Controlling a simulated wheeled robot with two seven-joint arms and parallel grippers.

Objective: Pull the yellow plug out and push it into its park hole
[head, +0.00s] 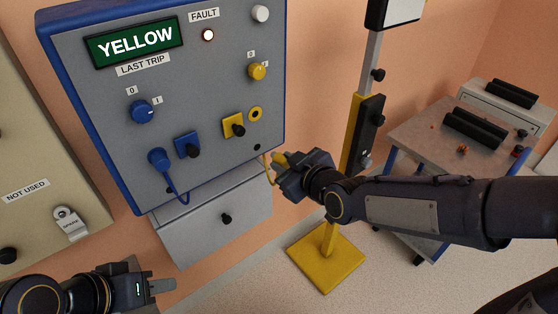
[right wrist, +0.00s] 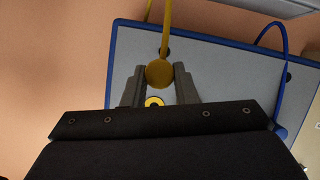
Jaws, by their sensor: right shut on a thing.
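The yellow plug (head: 279,159) is between the fingers of my right gripper (head: 286,165), which is shut on it, in front of the panel's lower right corner. In the right wrist view the yellow plug (right wrist: 159,74) sits between both fingertips, its yellow cord (right wrist: 167,25) running up. A yellow-ringed hole (head: 255,113) on the panel is empty; it also shows in the right wrist view (right wrist: 154,102), partly hidden by my gripper. The plug is apart from this hole in the head view. My left gripper (head: 160,286) is low at the left, away from the panel; its opening is unclear.
The blue-framed panel (head: 100,88) carries a yellow square fitting (head: 229,120), a blue square fitting (head: 182,141), a blue plug (head: 157,157) with a looped cord, and knobs. A grey box (head: 200,232) juts out below. A yellow stand (head: 325,265) and a cart (head: 420,130) are to the right.

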